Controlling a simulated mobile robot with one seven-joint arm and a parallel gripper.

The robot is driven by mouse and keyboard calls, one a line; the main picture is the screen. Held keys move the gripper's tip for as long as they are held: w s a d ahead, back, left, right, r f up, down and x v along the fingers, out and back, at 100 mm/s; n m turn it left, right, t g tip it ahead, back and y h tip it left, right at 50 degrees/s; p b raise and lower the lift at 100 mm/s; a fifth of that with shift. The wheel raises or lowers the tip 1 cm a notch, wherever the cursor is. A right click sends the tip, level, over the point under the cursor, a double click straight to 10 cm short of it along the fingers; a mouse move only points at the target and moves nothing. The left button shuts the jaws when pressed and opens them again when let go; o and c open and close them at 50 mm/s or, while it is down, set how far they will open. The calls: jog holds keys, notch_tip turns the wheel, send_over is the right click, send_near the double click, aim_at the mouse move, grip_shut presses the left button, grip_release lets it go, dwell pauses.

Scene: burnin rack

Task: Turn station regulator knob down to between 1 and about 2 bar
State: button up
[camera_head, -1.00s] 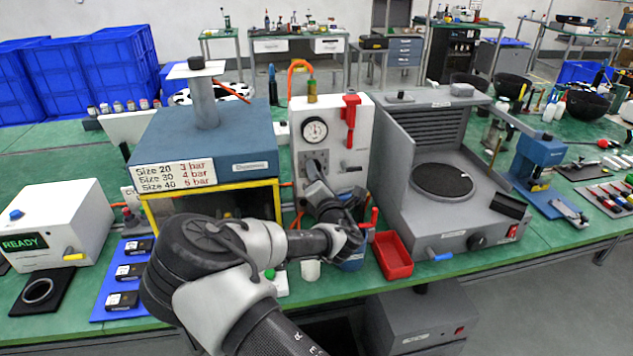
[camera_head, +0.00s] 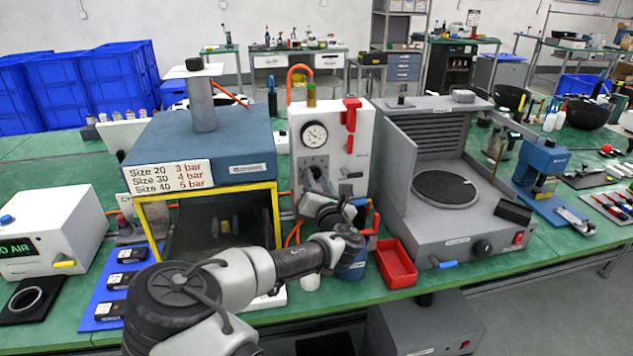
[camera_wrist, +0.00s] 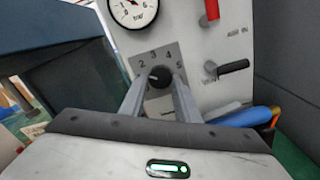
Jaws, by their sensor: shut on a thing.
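The black regulator knob (camera_wrist: 160,77) sits on a grey plate (camera_wrist: 158,54) numbered around it, on the front of the white station panel (camera_head: 358,140). In the wrist view my gripper (camera_wrist: 160,82) is shut on the knob, one finger on each side. A pale mark on the knob is too small to read. The round pressure gauge (camera_wrist: 133,8) is above the knob, its top cut off in the wrist view. It shows whole in the head view (camera_head: 314,134), but its needle reading is too small to tell. In the head view my wrist partly hides the knob.
A red lever (camera_head: 351,122) and a black vent handle (camera_wrist: 233,67) are on the panel's right. The blue press box (camera_head: 207,142) stands left, a grey hotplate-like machine (camera_head: 460,205) right. A red tray (camera_head: 396,265) lies in front.

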jog(key=o, duration=1)
jog(key=shift+o, duration=0.2)
